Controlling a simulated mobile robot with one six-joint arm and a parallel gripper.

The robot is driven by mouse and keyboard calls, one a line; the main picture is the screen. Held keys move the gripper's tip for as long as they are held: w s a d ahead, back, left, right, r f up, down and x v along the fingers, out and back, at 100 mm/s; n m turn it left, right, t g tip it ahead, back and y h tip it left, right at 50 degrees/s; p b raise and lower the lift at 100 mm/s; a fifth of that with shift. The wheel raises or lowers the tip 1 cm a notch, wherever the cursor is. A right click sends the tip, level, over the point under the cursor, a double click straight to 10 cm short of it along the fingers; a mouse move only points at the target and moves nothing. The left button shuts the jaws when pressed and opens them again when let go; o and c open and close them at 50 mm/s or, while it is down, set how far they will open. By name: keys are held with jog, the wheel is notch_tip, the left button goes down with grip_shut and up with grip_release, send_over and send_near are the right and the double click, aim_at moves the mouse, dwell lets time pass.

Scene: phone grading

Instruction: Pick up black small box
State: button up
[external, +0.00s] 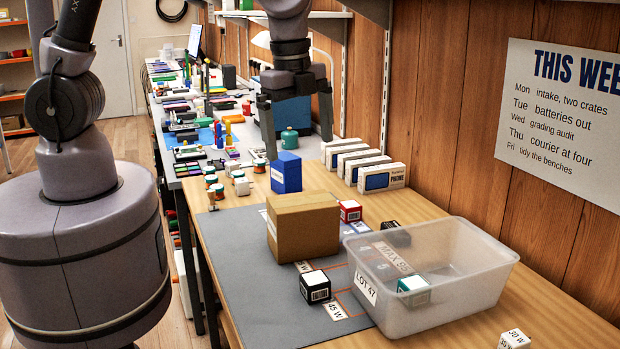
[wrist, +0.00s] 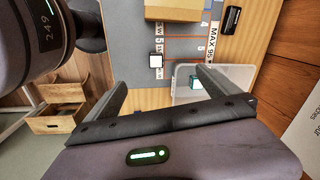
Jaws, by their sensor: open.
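A small black box (external: 314,287) with a white top and a barcode label lies on the grey mat (external: 236,290), in front of the cardboard box. In the wrist view the black box (wrist: 156,60) shows its white top, just beyond the fingertips and between their lines. My gripper (external: 299,148) is open and empty, raised above the back part of the bench, fingers pointing down. In the wrist view my gripper (wrist: 160,80) has its two fingers spread wide. Another dark item (external: 395,234) sits behind the clear bin, partly hidden by it.
A brown cardboard box (external: 303,229) stands close behind the black box. A clear bin (external: 440,300), with a green-and-white box (external: 413,290) inside, is to its right. A blue box (external: 286,173), red box (external: 350,211) and white phone boxes (external: 384,179) stand farther back.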

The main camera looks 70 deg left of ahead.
jog(key=s+a+r+n+t+b, duration=0.2)
jog(key=s+a+r+n+b, duration=0.1)
jog(key=s+a, duration=0.6)
jog(key=r+n, duration=0.1)
jog(key=n, duration=0.1)
jog(key=shift+s+r+n+t+b, duration=0.2)
jog(key=shift+n+t+b, duration=0.1)
jog(key=shift+t+b, duration=0.1)
jog(key=s+a+n+b, duration=0.1)
jog(key=s, duration=0.2)
jog(key=s+a+n+t+y, duration=0.1)
jog(key=s+a+n, duration=0.1)
jog(key=s+a+f+n+b, duration=0.1)
jog(key=s+a+n, duration=0.1)
jog(key=s, duration=0.1)
jog(key=shift+s+t+y+b, duration=0.3)
jog(key=shift+s+t+y, duration=0.05)
jog(key=shift+t+y, duration=0.05)
jog(key=c, duration=0.5)
jog(key=shift+r+n, duration=0.15)
jog(key=shift+n, duration=0.15)
jog(key=shift+c, duration=0.7)
jog(key=shift+w+d, duration=0.1)
jog(key=shift+w, duration=0.05)
